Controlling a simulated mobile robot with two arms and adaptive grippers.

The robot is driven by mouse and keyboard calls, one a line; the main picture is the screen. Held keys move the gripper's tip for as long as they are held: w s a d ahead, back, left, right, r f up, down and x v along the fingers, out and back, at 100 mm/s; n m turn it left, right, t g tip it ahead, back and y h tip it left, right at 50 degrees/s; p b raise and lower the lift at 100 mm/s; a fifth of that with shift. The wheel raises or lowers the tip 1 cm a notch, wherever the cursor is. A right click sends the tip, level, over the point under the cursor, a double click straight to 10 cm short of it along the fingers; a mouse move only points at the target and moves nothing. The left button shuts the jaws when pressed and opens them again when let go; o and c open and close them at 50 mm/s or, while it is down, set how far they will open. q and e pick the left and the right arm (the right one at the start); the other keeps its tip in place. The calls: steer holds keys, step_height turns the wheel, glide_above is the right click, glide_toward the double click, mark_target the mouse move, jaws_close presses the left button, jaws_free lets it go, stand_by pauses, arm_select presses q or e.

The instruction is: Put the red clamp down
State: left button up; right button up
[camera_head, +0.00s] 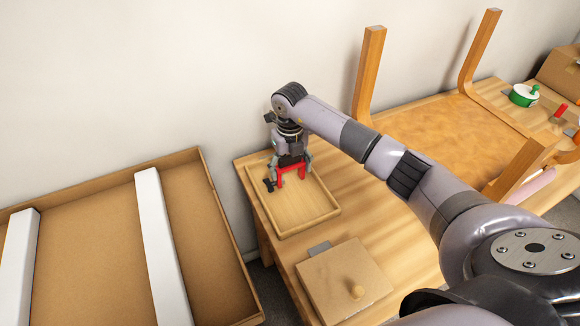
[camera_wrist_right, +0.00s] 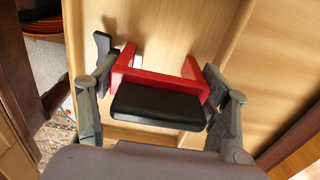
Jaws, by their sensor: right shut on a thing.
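The red clamp (camera_head: 292,171) is a red U-shaped piece with a black block. My right gripper (camera_head: 289,175) is shut on it, over the shallow wooden tray (camera_head: 310,225) on the table. In the right wrist view my right gripper's fingers (camera_wrist_right: 165,97) sit at both sides of the red clamp (camera_wrist_right: 194,69), with the black block facing the camera. The clamp is low at the tray's back end; I cannot tell whether it touches the tray floor. My left gripper is not in view.
A large open cardboard box (camera_head: 105,225) with white bars is at left. An upturned wooden stool (camera_head: 430,135), a green-and-white pot (camera_head: 522,96) and a red-handled thing (camera_head: 561,110) are at right.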

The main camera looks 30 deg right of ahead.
steer(key=o, duration=1.3)
steer(key=shift+f, duration=0.1)
steer(key=shift+r, duration=0.6)
step_height(320, 180, up, 11)
steer(key=shift+r+b, duration=0.1)
steer(key=shift+b, duration=0.55)
